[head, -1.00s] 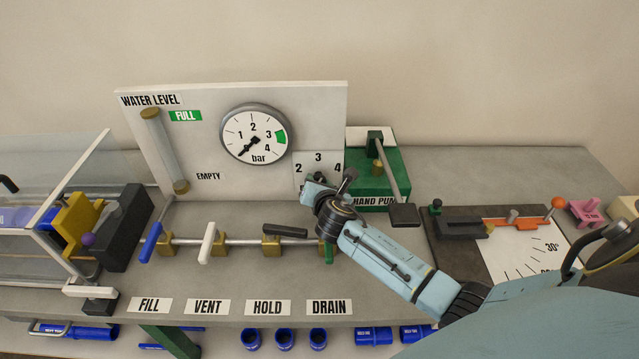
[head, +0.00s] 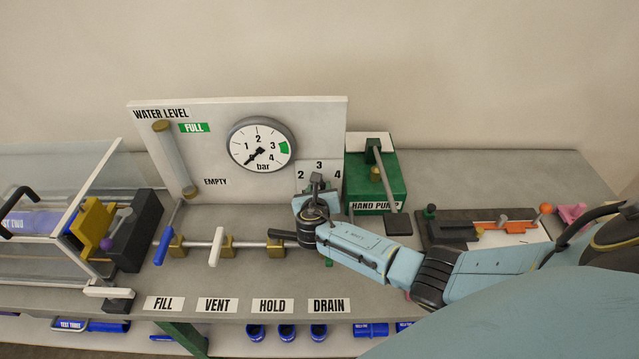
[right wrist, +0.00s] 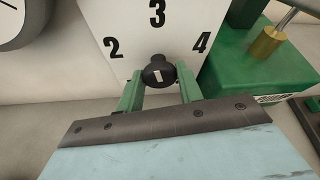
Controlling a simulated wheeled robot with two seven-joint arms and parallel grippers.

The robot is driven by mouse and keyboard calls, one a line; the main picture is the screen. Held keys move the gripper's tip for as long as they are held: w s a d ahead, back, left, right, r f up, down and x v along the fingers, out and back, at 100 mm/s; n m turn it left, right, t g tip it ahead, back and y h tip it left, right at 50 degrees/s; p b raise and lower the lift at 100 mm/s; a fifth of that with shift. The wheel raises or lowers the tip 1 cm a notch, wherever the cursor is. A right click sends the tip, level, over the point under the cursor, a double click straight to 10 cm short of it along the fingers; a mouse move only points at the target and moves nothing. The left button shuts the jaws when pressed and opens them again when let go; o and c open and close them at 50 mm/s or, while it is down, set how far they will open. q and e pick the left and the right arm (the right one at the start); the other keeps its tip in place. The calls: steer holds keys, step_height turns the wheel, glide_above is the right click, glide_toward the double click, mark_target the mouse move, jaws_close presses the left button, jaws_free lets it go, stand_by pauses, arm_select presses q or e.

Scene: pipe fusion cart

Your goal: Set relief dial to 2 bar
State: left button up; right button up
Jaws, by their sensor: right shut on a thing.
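The relief dial is a black knob (right wrist: 158,70) with a white mark, on a white plate (right wrist: 132,25) printed 2, 3 and 4. The mark stands nearly upright, below the 3. My right gripper (right wrist: 158,84) has its green fingers on either side of the knob and is shut on it. In the head view my right gripper (head: 316,186) is in front of the plate (head: 308,166) and mostly hides the knob. The pressure gauge (head: 260,145) has its needle at the low lower-left end. My left gripper is not in view.
The green hand pump (head: 385,185) stands just right of the dial, its lever (head: 388,185) reaching forward. Valve handles, a white one (head: 216,246) among them, line a pipe to the left, behind the FILL, VENT, HOLD and DRAIN labels. The bench behind the pump is clear.

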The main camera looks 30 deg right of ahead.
steer(key=shift+w+a+f+n+g+h, duration=0.1)
steer(key=shift+n+g+h, duration=0.1)
steer(key=shift+n+h, duration=0.9)
steer(key=shift+a+n+g+h, duration=0.15)
steer(key=shift+n+h, duration=0.35)
steer(key=shift+n, duration=1.1)
steer(key=shift+d, duration=0.1)
steer(key=o, duration=1)
step_height(320, 180, up, 9)
steer(key=shift+d, duration=0.1)
steer(key=shift+r, duration=0.5)
